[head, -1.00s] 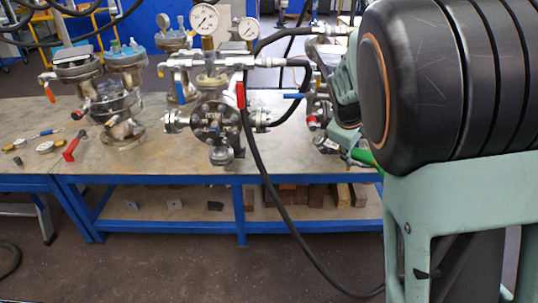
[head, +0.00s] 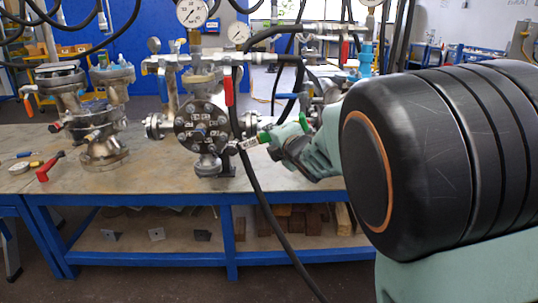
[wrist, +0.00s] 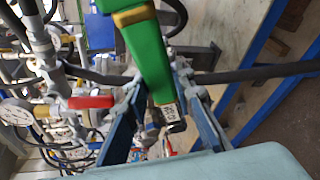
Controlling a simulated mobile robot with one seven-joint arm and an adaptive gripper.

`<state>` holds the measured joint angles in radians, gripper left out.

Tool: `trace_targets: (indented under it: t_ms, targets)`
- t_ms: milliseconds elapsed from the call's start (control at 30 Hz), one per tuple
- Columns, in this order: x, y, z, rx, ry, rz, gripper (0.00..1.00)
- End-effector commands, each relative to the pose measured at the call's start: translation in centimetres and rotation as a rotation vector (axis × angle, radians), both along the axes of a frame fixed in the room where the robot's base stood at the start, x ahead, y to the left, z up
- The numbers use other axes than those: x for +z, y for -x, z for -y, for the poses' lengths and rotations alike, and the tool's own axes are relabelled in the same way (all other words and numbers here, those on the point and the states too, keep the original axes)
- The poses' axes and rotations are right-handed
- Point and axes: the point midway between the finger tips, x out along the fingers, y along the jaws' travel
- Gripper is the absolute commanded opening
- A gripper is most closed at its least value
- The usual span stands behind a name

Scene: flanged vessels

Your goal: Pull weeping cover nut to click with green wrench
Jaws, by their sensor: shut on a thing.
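My gripper (head: 284,136) is shut on the green wrench (head: 264,137), right of the middle vessel. In the wrist view the wrench's green handle (wrist: 150,58) runs between my two blue fingers (wrist: 158,84). The wrench's silver head (head: 247,143) points left, close to the lower right edge of the round bolted cover (head: 203,128). I cannot tell whether it touches a nut. Several nuts ring the cover, with small labels on its face. Which nut weeps is too small to tell.
A black hose (head: 247,175) hangs in front of the bench beside the wrench head. A red-handled valve (head: 229,90) and a pressure gauge (head: 192,13) sit above the cover. Another vessel (head: 103,125) and a red tool (head: 50,166) are at left on the bench (head: 150,185).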

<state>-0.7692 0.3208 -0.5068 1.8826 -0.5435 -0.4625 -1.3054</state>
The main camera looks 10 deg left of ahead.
Motion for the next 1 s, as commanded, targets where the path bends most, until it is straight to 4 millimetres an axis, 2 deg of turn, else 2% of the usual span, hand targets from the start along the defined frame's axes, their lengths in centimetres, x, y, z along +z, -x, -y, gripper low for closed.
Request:
trace_targets:
  t_ms: [33,100,233,467,800,1000]
  targets:
    - [-0.7,0.1,-1.0,0.032,-0.007,0.028,0.0]
    - [-0.7,0.2,-2.1,0.067,-0.011,0.052,0.0]
    - [-0.6,0.5,-3.3,0.104,-0.017,0.077,0.0]
    - [-0.1,-0.4,-3.8,0.114,-0.016,0.083,0.0]
    - [-0.1,-3.8,-4.6,0.114,-0.017,0.082,0.0]
    - [-0.5,-3.8,-4.6,0.114,-0.02,0.084,0.0]
